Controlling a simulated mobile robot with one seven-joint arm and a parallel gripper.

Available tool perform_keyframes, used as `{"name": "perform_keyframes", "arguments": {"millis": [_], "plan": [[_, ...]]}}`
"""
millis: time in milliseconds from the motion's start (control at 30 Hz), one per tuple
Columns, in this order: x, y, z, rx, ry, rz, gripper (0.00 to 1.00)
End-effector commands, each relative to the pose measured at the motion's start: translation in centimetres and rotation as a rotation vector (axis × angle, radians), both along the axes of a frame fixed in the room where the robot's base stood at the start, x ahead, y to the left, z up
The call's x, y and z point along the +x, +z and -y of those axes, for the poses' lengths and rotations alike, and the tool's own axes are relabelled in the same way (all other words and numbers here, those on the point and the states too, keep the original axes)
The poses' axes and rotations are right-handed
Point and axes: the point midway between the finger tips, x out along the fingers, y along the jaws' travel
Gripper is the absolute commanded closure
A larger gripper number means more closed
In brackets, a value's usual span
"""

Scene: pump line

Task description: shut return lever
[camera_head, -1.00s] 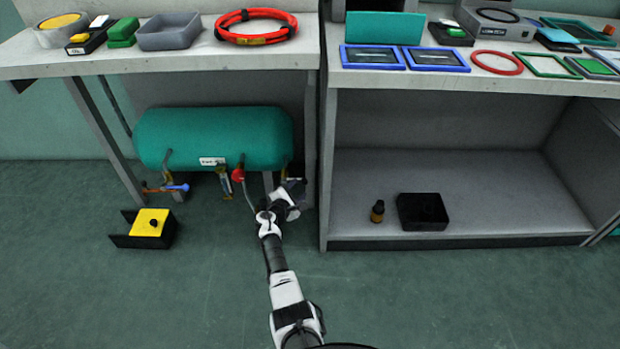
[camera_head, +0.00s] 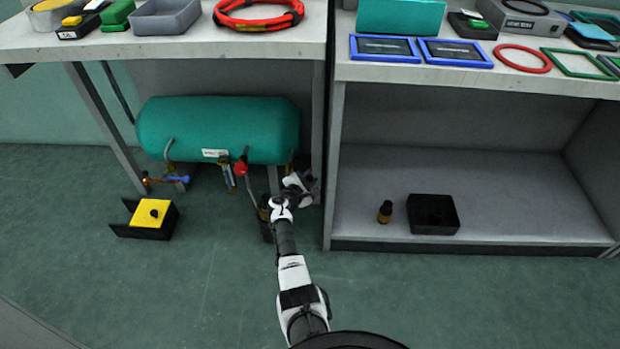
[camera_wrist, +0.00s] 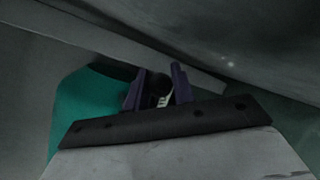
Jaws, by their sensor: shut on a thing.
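A green tank (camera_head: 217,130) lies under the left bench, with pipes and valves below it. My gripper (camera_head: 300,183) is low at the tank's right end, beside the bench leg. In the wrist view its two purple fingers (camera_wrist: 157,90) are closed on a dark piece with a pale mark, which seems to be the return lever (camera_wrist: 159,88). In the head view my gripper and arm hide this piece. A blue lever (camera_head: 174,180) on a brass valve is at the tank's left, and a red handle (camera_head: 241,169) is below its middle; my gripper is apart from both.
A black holder with a yellow block (camera_head: 151,214) stands on the floor at left. The right bench's lower shelf (camera_head: 520,210) holds a small bottle (camera_head: 385,212) and a black tray (camera_head: 433,230). The bench leg (camera_head: 318,130) is close to my gripper. The front floor is clear.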

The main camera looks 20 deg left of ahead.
Motion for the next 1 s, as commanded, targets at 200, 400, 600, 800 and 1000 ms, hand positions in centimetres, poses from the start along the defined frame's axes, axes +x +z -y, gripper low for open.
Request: {"name": "perform_keyframes", "arguments": {"millis": [200,400,600,800,1000], "plan": [[0.0,0.0,0.0,0.000,-0.001,0.001,1.00],[0.0,0.1,0.0,-0.011,-0.001,0.004,1.00],[0.1,0.6,0.0,-0.076,-0.001,0.024,1.00],[0.0,1.6,-0.2,-0.210,-0.002,0.064,1.00],[-0.1,2.9,-0.6,-0.389,-0.001,0.115,1.00]]}}
